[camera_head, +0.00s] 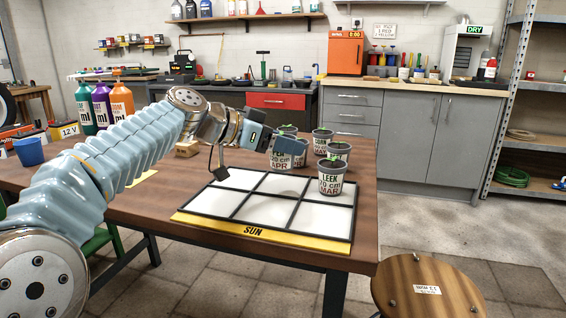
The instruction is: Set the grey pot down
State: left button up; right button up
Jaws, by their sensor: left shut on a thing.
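My left gripper (289,146) reaches in from the left over the back of the table. It is shut on a grey pot marked APR (279,164), whose upper part is mostly hidden by the fingers. I cannot tell whether that pot touches the table. A grey pot marked LEEK and MAR (331,183), with a green sprout, stands upright at the back right of the white gridded tray (262,234). More grey pots with sprouts, such as one behind the LEEK pot (340,151) and one further back (322,140), stand close by. My right gripper is not in view.
The tray has a yellow front edge marked SUN, and its front cells are empty. The wooden table (150,205) also bears coloured bottles (102,104) and a blue cup (29,152) at the left. A round stool (425,290) stands at the front right.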

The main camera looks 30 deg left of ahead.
aim_at(283, 160)
pick_arm(q)
jog(key=shift+w+a+f, duration=0.1)
jog(key=shift+w+f, duration=0.15)
jog(key=shift+f, duration=0.1)
jog(key=shift+w+a+f, duration=0.1)
jog(key=shift+w+f, duration=0.1)
jog(key=shift+f, duration=0.8)
jog(key=shift+w+a+f, duration=0.1)
jog(key=shift+w+f, duration=0.05)
jog(key=shift+f, duration=0.8)
jog(key=shift+b, duration=0.3)
jog(key=shift+f, duration=0.15)
jog(key=o, duration=1.2)
jog(key=shift+r, duration=0.2)
jog(key=v, duration=1.2)
